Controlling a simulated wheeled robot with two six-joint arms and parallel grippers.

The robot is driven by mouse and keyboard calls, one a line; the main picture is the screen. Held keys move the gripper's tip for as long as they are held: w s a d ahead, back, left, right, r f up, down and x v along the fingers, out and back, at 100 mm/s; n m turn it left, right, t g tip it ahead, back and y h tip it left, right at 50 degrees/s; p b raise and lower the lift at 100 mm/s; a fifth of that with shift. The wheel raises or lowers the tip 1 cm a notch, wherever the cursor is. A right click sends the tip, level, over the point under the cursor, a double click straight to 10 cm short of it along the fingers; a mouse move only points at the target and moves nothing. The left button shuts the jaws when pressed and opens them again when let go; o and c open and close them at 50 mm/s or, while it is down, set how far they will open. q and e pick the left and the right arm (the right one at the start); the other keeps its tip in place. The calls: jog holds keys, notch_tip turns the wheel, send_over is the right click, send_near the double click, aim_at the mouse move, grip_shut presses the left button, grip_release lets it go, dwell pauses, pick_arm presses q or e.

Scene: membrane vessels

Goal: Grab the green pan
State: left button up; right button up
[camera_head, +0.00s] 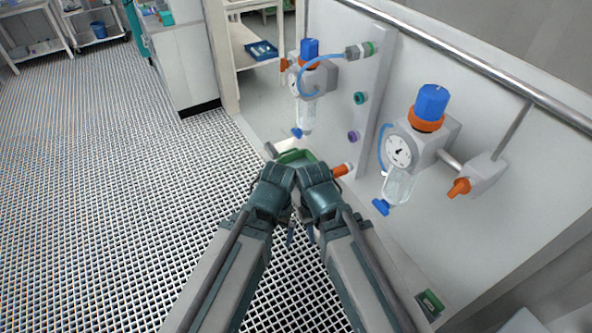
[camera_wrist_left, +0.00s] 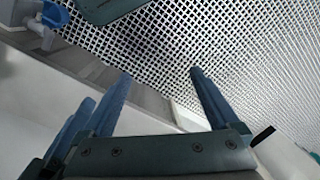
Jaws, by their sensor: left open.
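A green pan-like thing (camera_head: 297,157) shows at the foot of the panel, just beyond my arm joints, which hide its near part. My left gripper (camera_head: 290,236) hangs below the joints, small and mostly hidden in the head view. In the left wrist view my left gripper (camera_wrist_left: 158,90) has its two fingers spread wide with nothing between them. My right gripper (camera_head: 310,232) hangs close beside the left one, and its jaws are too small to read. A dark green shape (camera_wrist_left: 112,8) is cut off at the top of the left wrist view; I cannot tell what it is.
A white panel carries two blue-capped regulators with clear bowls (camera_head: 398,186) (camera_head: 307,114) and an orange-handled valve (camera_head: 460,188). A small green item (camera_head: 430,303) sits on the ledge at lower right. The grated floor (camera_head: 100,220) at left is clear. A white cabinet (camera_head: 183,65) stands behind.

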aim_at(298, 167)
pick_arm(q)
jog(key=shift+c, duration=0.3)
